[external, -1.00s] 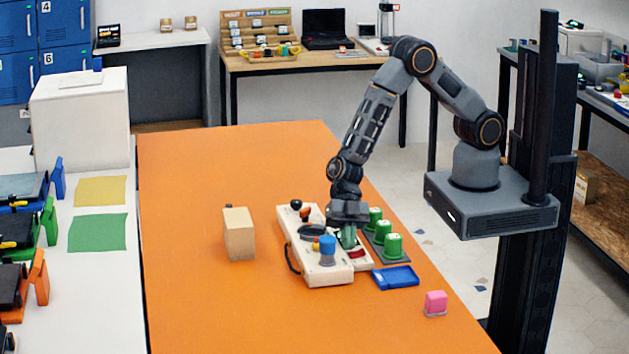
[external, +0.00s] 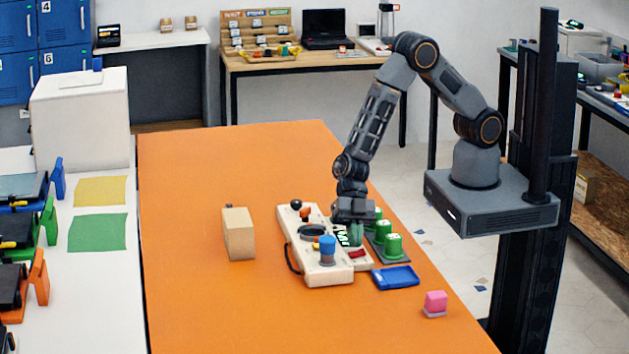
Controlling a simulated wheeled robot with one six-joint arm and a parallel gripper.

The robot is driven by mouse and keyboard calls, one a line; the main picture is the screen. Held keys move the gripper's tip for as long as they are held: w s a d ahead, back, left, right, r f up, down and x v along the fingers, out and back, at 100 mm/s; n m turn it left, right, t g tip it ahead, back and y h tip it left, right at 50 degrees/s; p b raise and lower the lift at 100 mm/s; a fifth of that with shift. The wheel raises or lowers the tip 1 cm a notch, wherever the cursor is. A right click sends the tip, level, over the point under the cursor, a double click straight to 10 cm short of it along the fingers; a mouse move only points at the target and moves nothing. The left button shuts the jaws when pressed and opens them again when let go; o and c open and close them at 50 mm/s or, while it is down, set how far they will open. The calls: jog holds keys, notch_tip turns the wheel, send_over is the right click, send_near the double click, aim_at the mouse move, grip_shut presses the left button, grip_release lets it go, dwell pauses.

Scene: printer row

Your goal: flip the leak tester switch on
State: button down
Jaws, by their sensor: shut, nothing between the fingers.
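The leak tester (external: 328,272) is a cream panel lying on the orange table. It carries a blue knob (external: 327,247), a black ball-topped lever, a small orange part, a dark round part and a black side handle. A red rocker switch (external: 357,254) sits near its right front edge; its position is too small to tell. My gripper (external: 355,241) points down over the tester's right side, just behind the red switch. It is shut and empty. I cannot tell whether its tips touch the panel.
Several green round pieces (external: 393,244) stand on a dark base close to the right of my gripper. A blue tray (external: 396,278) and a pink block (external: 435,302) lie to the front right. A tan block (external: 238,233) stands to the left. The orange table (external: 215,310) is clear elsewhere.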

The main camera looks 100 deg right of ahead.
jog(key=r+p, duration=0.1)
jog(key=p, duration=0.1)
jog(key=r+p, duration=0.3)
jog(key=p, duration=0.1)
jog(key=shift+w+r, duration=0.35)
jog(key=shift+r, duration=0.05)
jog(key=w+d+r, duration=0.1)
jog(key=d+r, duration=0.5)
jog(key=d, duration=0.1)
jog(key=shift+w+b, duration=0.15)
jog(key=shift+b, duration=0.25)
